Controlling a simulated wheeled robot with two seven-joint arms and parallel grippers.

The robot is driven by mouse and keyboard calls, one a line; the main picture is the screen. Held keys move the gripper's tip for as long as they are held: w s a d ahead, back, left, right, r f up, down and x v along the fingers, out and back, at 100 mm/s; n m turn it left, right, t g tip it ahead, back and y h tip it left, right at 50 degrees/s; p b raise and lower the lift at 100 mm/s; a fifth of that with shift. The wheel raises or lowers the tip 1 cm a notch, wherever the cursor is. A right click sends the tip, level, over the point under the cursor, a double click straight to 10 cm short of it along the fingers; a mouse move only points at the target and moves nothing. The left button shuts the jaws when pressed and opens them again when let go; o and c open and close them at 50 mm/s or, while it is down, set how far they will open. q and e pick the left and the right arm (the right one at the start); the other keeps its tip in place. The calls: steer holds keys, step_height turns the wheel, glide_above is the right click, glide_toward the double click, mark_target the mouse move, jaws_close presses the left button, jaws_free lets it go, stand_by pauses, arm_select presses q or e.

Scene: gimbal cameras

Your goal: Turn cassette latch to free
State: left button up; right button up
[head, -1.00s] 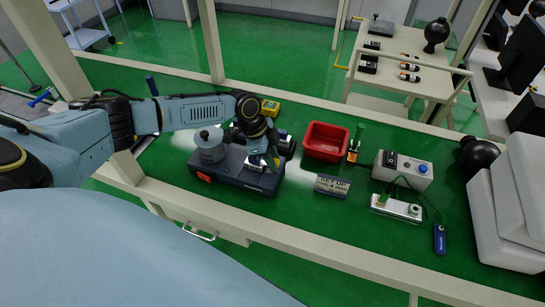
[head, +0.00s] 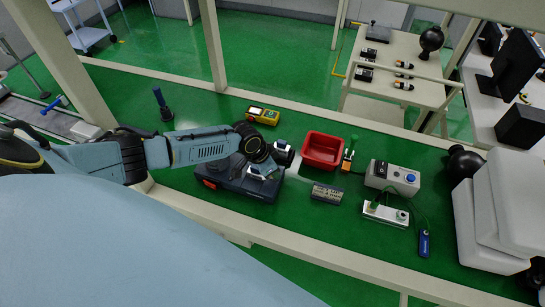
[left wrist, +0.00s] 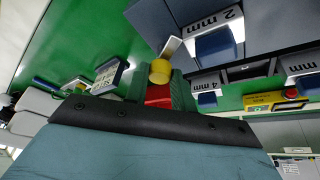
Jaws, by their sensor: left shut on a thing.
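The dark blue-grey device (head: 225,181) lies on the green bench, partly covered by my left arm. In the left wrist view, a yellow round knob (left wrist: 160,71) and a red piece (left wrist: 158,97) show at my left fingertips (left wrist: 160,88). The red piece sits between the fingers, which are shut on it; it appears to be the cassette latch. Beside it are blue blocks with "2 mm" (left wrist: 213,22) and "4 mm" (left wrist: 203,84) labels. My right gripper is not in view.
A red bin (head: 322,151), a labelled block (head: 327,194), a grey box with a blue button (head: 392,177) and a white strip (head: 385,214) stand right of the device. A yellow meter (head: 263,115) lies behind. Green bench is clear in front.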

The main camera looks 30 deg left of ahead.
arm_select(q)
steer(key=n+p, duration=0.1)
steer(key=n, duration=0.1)
steer(key=n+y+p, duration=0.1)
steer(key=shift+s+d+r+p, duration=0.1)
steer(key=shift+d+r+p, duration=0.1)
steer(key=shift+d+p, duration=0.1)
steer(key=n+y+p, duration=0.1)
steer(key=n, duration=0.1)
steer(key=shift+f+n+t, duration=0.15)
steer(key=shift+n+t, duration=0.15)
steer(key=shift+t, duration=0.1)
steer(key=n+y, duration=0.2)
steer(key=n, duration=0.3)
steer(key=shift+d, duration=0.1)
steer(key=o, duration=1)
steer(key=v, duration=1.3)
steer(key=shift+d+r, duration=0.15)
steer(key=shift+r, duration=0.05)
